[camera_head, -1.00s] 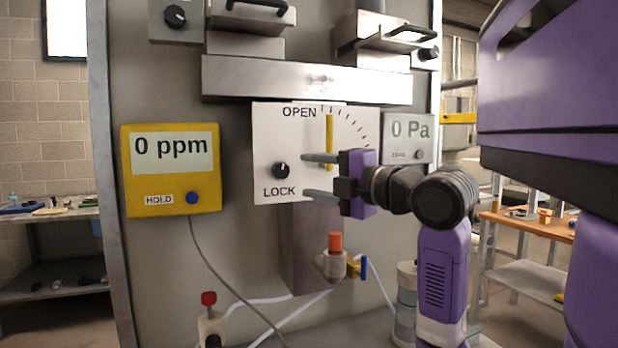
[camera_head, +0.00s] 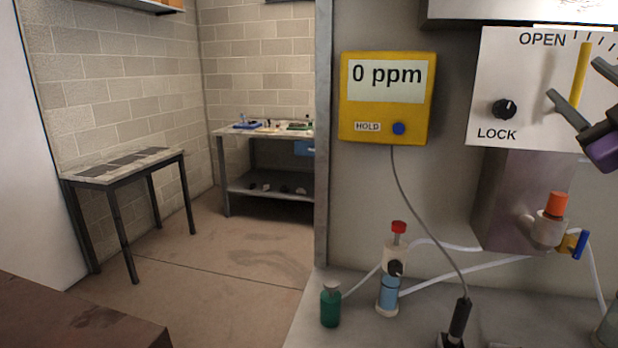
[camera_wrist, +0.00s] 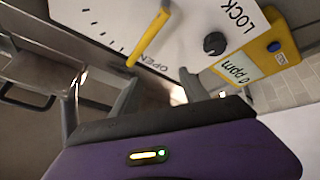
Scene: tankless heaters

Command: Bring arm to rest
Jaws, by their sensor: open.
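My gripper (camera_head: 583,97) is at the right edge of the head view, in front of the white OPEN/LOCK panel (camera_head: 485,78). Its two grey fingers are spread apart with nothing between them; most of my arm is out of the picture. In the wrist view my gripper (camera_wrist: 160,95) is open below the panel (camera_wrist: 195,28). The panel's yellow lever (camera_head: 581,75) points up near the OPEN label, and in the wrist view the lever (camera_wrist: 148,38) is apart from the fingers. The black LOCK knob (camera_head: 504,109) is left of my gripper.
A yellow 0 ppm meter (camera_head: 385,98) hangs left of the panel. An orange-capped valve (camera_head: 551,222) juts out below it. Small bottles, such as a green one (camera_head: 331,305), stand on the ledge. A side table (camera_head: 125,167) and workbench (camera_head: 266,131) are left; floor between is clear.

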